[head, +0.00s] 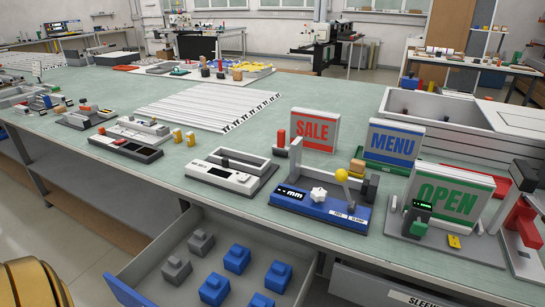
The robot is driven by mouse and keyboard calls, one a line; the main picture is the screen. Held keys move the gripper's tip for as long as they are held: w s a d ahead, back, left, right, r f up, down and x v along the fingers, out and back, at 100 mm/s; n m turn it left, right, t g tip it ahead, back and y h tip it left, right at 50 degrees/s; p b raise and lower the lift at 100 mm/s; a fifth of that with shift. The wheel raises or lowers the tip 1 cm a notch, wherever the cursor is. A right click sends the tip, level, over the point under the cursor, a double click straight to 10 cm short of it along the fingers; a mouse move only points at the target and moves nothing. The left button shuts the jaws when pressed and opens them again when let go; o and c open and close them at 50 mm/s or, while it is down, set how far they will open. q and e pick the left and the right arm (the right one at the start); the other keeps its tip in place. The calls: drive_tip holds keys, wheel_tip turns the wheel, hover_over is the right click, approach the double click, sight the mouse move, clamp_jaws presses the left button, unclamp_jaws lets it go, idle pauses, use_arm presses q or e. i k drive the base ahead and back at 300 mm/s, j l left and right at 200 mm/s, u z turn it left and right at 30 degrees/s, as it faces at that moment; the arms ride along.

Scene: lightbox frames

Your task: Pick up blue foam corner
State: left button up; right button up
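Several blue foam corners lie in an open grey drawer (150,256) below the front edge of the workbench. One blue foam corner (237,259) is at the back middle, one (279,277) at the right, one (214,289) nearer the front, and one (261,300) is cut off by the bottom picture edge. Two grey pieces of similar shape, a farther one (202,242) and a nearer one (177,269), sit at the drawer's left. The blue pieces stand apart from each other. Neither of my grippers is in view.
The green-topped workbench (340,255) overhangs the drawer's back. On it stand a blue measuring fixture (320,208), a white device (232,176) and SALE (316,130), MENU (394,143) and OPEN (448,196) signs. A closed labelled drawer (370,285) is at the right.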

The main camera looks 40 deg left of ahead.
sight(216, 287)
drive_tip(key=u, duration=1.55)
